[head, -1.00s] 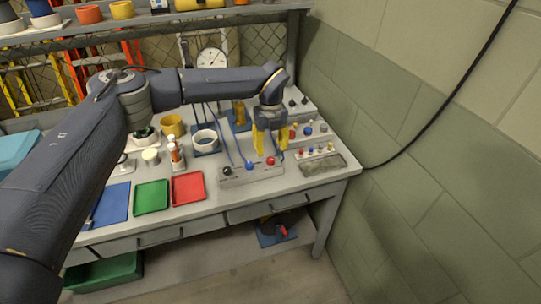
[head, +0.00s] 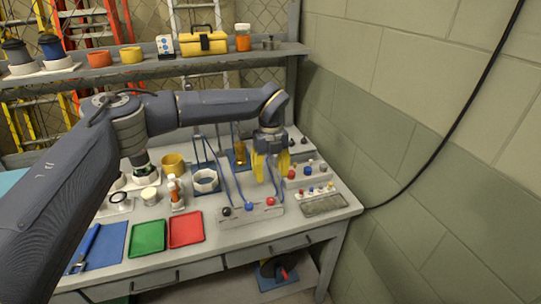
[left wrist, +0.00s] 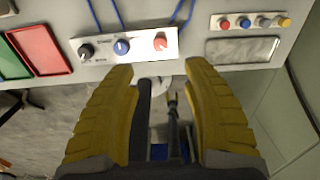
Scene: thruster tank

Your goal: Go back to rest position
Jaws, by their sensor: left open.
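My left gripper (head: 270,166) has yellow fingers and hangs above the right part of the grey workbench (head: 222,234), behind the control box (head: 249,214) with black, blue and red knobs. In the left wrist view its fingers (left wrist: 160,85) stand apart with nothing between them, and the knob box (left wrist: 124,46) lies beyond the tips. My left arm reaches in from the left across the bench. My right gripper is in neither view.
A green tray (head: 148,237), a red tray (head: 186,229) and a blue mat (head: 98,248) lie at the front left. A shelf (head: 150,67) runs above; a block wall (head: 430,150) stands right.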

